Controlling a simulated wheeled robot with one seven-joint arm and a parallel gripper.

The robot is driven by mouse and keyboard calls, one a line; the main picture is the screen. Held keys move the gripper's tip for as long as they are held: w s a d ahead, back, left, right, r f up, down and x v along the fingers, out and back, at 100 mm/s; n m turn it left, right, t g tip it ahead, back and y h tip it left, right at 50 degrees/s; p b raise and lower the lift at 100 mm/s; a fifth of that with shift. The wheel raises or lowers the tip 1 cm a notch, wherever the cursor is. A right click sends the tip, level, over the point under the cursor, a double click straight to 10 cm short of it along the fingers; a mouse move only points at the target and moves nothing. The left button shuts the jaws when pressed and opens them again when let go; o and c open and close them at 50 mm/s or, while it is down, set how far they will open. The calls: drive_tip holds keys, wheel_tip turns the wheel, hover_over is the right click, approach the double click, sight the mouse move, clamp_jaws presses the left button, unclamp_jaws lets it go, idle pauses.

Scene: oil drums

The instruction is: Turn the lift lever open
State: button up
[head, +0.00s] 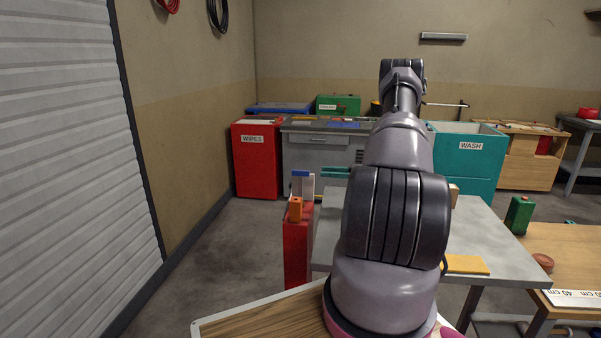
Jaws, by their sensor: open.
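A narrow red stand (298,252) rises left of my arm. An orange block-like piece (296,210) is on its near side. A white upright piece with a blue top (301,178) stands at its top. I cannot tell which of these pieces is the lift lever, or its angle. Two teal parallel fingers (335,172), which look like my gripper, show just right of the white and blue piece, pointing left with a gap between them. They look open and empty. The gripper's body and wrist are hidden behind my arm. I cannot tell how near the fingers are in depth.
A grey table (490,235) stands behind and right of my arm, with a yellow flat piece (466,264) on it. A wooden table (560,245) with a green can (519,215) is at right. A red WIPES bin (256,165) and teal WASH bin (470,170) stand behind. Floor is clear at left.

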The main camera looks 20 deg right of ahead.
sight(300, 171)
drive_tip(key=x, duration=1)
drive_tip(key=shift+w+a+f, duration=0.2)
drive_tip(key=shift+w, duration=0.05)
clamp_jaws()
